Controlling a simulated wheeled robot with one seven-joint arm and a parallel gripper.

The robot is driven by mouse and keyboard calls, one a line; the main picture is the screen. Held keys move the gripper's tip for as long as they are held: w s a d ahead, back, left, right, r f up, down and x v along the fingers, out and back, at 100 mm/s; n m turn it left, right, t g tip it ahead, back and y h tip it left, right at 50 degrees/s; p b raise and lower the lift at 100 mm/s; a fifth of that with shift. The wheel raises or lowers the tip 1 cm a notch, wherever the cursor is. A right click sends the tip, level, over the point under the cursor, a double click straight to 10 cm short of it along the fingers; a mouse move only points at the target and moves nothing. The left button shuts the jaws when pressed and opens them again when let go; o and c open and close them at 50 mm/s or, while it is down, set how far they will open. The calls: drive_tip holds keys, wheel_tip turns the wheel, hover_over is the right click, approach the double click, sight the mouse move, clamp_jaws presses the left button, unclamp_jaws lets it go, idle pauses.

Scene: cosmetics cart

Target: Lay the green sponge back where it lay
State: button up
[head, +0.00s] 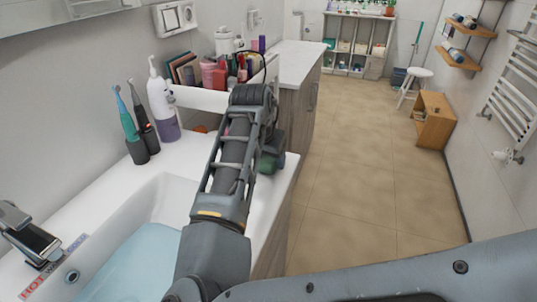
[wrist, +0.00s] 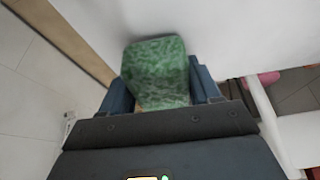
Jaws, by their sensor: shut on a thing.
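The green sponge (wrist: 156,62) is between the two dark blue fingers of my gripper (wrist: 160,88) in the wrist view. The fingers are shut on its sides and its far end sticks out beyond them. A white surface (wrist: 235,25) shows past the sponge; I cannot tell whether the sponge touches it. In the head view a small dark green part of the sponge (head: 268,163) shows beside the end of my arm, above the right edge of the white counter (head: 185,160). My arm hides most of the gripper there.
A white basin holding bluish water (head: 140,262) is in front, with a tap (head: 30,240). Two electric toothbrushes (head: 138,125) and a pump bottle (head: 162,105) stand at the back left. Several cosmetics (head: 215,75) crowd the far end. The tiled floor (head: 360,170) is open at right.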

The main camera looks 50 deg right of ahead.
sight(269, 159)
drive_tip(key=shift+f+b, duration=0.3)
drive_tip(key=shift+f, duration=0.15)
drive_tip(key=shift+f, duration=0.2)
drive_tip(key=o, duration=0.9)
drive_tip(key=shift+c, duration=0.2)
drive_tip(key=o, duration=0.5)
drive_tip(key=shift+s+f, duration=0.1)
drive_tip(key=shift+f, duration=0.15)
drive_tip(key=shift+c, duration=0.2)
drive_tip(key=shift+r, duration=0.3)
drive_tip(key=v, duration=0.4)
drive_tip(key=b+v, duration=0.1)
drive_tip(key=v, duration=0.2)
drive_tip(key=shift+s+d+r, duration=0.15)
drive_tip(key=shift+s+d, duration=0.1)
drive_tip(key=shift+d, duration=0.15)
drive_tip(key=shift+v, duration=0.75)
